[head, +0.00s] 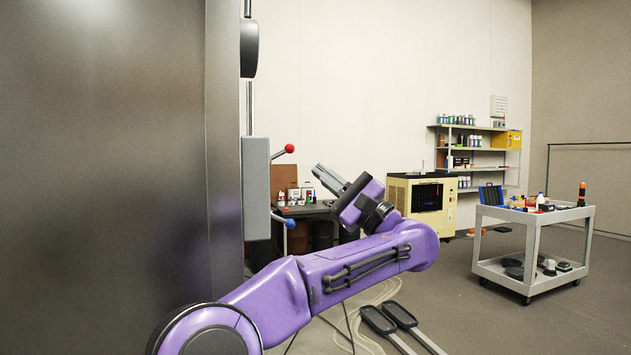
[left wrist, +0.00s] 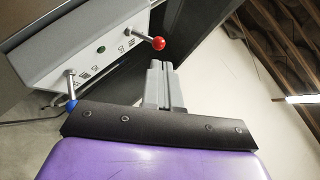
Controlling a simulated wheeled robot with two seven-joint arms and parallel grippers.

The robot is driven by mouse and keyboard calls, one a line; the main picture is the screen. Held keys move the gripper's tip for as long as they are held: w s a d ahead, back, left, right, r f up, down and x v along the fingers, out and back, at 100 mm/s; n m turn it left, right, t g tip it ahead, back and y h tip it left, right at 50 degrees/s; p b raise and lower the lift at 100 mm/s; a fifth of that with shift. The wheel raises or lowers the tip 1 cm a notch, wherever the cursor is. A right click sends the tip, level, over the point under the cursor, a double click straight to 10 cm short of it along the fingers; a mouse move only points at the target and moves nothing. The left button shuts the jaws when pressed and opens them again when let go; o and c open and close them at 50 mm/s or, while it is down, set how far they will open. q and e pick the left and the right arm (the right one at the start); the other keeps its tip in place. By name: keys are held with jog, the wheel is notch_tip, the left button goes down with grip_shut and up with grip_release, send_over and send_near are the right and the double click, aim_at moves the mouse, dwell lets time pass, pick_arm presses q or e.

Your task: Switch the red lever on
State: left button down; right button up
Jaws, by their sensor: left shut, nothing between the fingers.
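The red lever (head: 289,149) has a red ball knob on a thin metal rod and sticks out from the upper side of a grey control box (head: 257,188). In the head view its rod slants up to the right. It also shows in the left wrist view (left wrist: 158,43), just beyond and left of the fingertips. A blue-knobbed lever (head: 290,223) sits lower on the same box. My left gripper (head: 318,168) is shut and empty, right of and a little below the red knob, apart from it. My right gripper is not in view.
A large dark metal panel (head: 105,150) fills the left, with the box on its edge. Behind stand a workbench (head: 310,210), a yellow machine (head: 398,192) and shelves (head: 480,148). A grey cart (head: 545,218) with tools stands right. Cables (head: 375,300) lie on the floor.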

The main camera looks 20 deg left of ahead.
pick_arm(q)
jog(key=w+b+v, duration=0.1)
jog(key=v, duration=0.7)
jog(key=shift+s+d, duration=0.3)
jog(key=shift+d, duration=0.35)
jog(key=shift+r, duration=0.15)
